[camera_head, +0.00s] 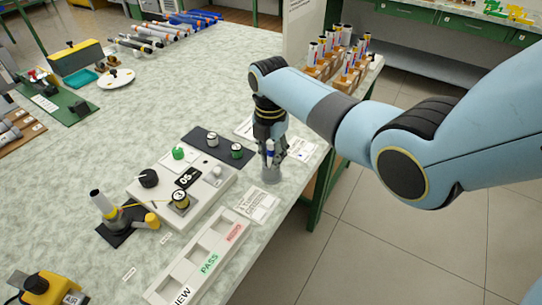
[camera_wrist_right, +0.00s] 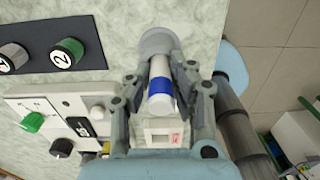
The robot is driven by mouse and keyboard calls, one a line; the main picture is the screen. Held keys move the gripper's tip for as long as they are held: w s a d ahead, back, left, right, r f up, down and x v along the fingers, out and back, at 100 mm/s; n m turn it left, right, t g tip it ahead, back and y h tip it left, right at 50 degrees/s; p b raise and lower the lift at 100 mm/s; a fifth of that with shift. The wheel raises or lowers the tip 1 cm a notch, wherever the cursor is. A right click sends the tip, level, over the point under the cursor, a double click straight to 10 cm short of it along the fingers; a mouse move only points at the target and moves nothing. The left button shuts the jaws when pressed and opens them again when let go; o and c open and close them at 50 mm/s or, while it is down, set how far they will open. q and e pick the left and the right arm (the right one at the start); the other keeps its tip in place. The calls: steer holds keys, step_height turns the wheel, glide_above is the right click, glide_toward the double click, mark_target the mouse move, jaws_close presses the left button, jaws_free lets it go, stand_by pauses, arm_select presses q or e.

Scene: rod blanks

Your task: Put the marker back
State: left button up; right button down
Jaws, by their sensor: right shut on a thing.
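The marker is white with a blue band; it shows in the right wrist view (camera_wrist_right: 161,88) and in the head view (camera_head: 270,148). My right gripper (camera_head: 272,153) is shut on it near the table's right edge. In the wrist view the gripper's fingers (camera_wrist_right: 160,98) stand on both sides of the marker. A grey round cup (camera_head: 271,174) is directly below the gripper; it also shows at the marker's far end in the wrist view (camera_wrist_right: 158,41). I cannot tell whether the marker's end is inside the cup. My left gripper is out of view.
A white device with knobs (camera_head: 142,200) and a dark mat with two round gauges (camera_head: 220,146) stand left of the cup. A tray labelled NEW and PASS (camera_head: 193,253) lies nearer. Printed sheets (camera_head: 304,148) lie beside the cup. Wooden blocks with rods (camera_head: 345,82) are behind my arm.

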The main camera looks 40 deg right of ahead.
steer(key=shift+f, duration=0.2)
steer(key=c, duration=1.2)
jaws_free()
steer(key=shift+r, duration=0.35)
step_height(320, 180, up, 12)
steer(key=shift+f+p, duration=0.2)
steer(key=shift+p, duration=0.5)
